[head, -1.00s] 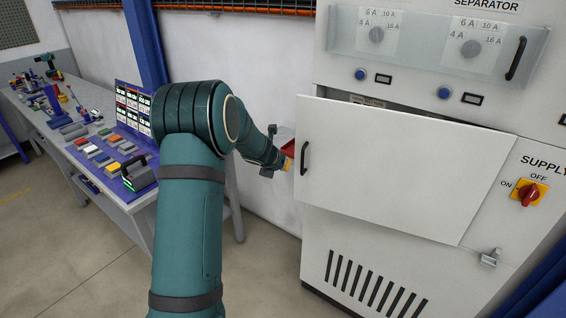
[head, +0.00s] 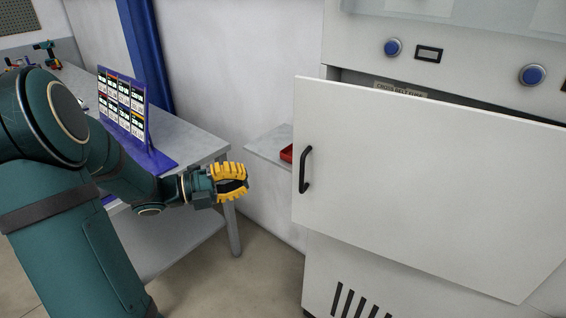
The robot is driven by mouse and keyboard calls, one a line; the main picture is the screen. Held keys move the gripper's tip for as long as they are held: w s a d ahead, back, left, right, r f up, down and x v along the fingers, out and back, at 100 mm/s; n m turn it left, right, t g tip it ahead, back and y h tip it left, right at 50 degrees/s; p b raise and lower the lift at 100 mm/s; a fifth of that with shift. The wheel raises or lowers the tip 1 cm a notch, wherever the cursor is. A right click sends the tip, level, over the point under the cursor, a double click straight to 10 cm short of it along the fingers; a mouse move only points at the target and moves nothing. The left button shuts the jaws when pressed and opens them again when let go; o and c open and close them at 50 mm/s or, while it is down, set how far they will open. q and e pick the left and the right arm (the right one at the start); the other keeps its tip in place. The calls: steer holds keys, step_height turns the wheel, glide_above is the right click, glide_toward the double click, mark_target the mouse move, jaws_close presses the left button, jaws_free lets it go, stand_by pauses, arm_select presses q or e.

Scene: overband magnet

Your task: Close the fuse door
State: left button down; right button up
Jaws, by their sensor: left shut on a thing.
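The fuse door (head: 430,190) is a white panel on the front of the white cabinet. It stands ajar, with a dark gap along its top edge and part of a label showing behind it. Its black handle (head: 305,170) is near its left edge. My left gripper (head: 233,183), with yellow fingers, is left of the door and apart from the handle. It is shut on a dark thing between the fingers, too small to identify. The cabinet's inside is mostly hidden by the door. My right gripper is not in view.
A workbench (head: 190,140) with a blue sign stand (head: 124,110) is at the left, behind my left arm. A small grey shelf (head: 268,148) with a red tray (head: 287,153) is beside the cabinet. Blue buttons (head: 393,47) sit above the door. Open floor lies below the gripper.

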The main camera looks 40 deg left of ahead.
arm_select(q)
steer(key=x, duration=0.4)
steer(key=a+x, duration=0.1)
steer(key=x, duration=0.3)
steer(key=w+x, duration=0.1)
steer(key=x, duration=0.3)
steer(key=shift+a+b, duration=0.25)
steer(key=shift+b, duration=0.15)
steer(key=shift+w, duration=0.5)
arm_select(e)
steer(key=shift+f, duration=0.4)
